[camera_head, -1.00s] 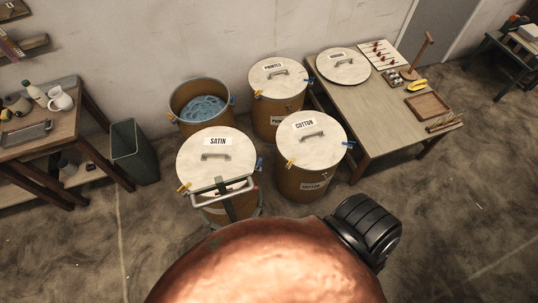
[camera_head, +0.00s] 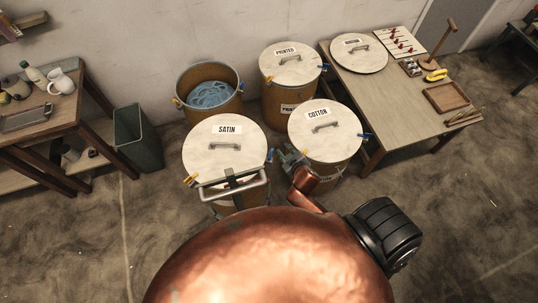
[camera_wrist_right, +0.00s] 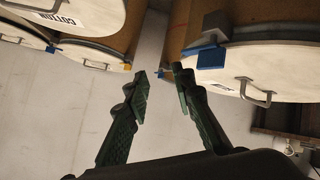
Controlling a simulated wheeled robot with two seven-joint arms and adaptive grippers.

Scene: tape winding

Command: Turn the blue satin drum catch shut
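The satin drum's round pale lid (camera_head: 225,147) faces up in the head view, with its label and a handle. Its blue catch (camera_head: 270,156) is on the right rim; the blue piece shows larger in the right wrist view (camera_wrist_right: 211,58), beside a dark block on the brown drum wall. I cannot tell how far the catch is turned. My right gripper (camera_head: 288,157) is between the satin and cotton drums, just right of the catch. In the right wrist view its fingers (camera_wrist_right: 161,80) are apart and empty, and the catch is right of them, apparently not touched. My left gripper is not in view.
The cotton drum (camera_head: 326,130) stands close on the gripper's right. The printed drum (camera_head: 290,64) and an open drum with blue material (camera_head: 209,95) stand behind. A metal handlebar (camera_head: 235,192) is in front of the satin drum. A table (camera_head: 395,110) stands at right.

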